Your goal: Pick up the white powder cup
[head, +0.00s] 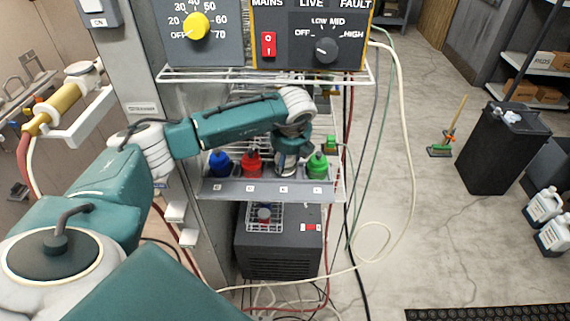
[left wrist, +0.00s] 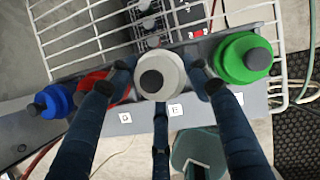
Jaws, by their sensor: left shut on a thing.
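The white powder cup (left wrist: 160,72) with its dark cap sits between the fingers of my left gripper (left wrist: 160,82) in the left wrist view. The fingers are shut on it from both sides. In the head view my left gripper (head: 288,160) reaches down at the shelf between the red and green cups and largely hides the white cup. I cannot tell whether the cup still touches the shelf. My right gripper is in neither view.
A blue cup (head: 220,163), a red cup (head: 251,163) and a green cup (head: 317,166) stand close by on the labelled shelf (head: 228,190). A wire rack (head: 350,76) is above. Cables hang on the right. A black bin (head: 490,150) stands on open floor.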

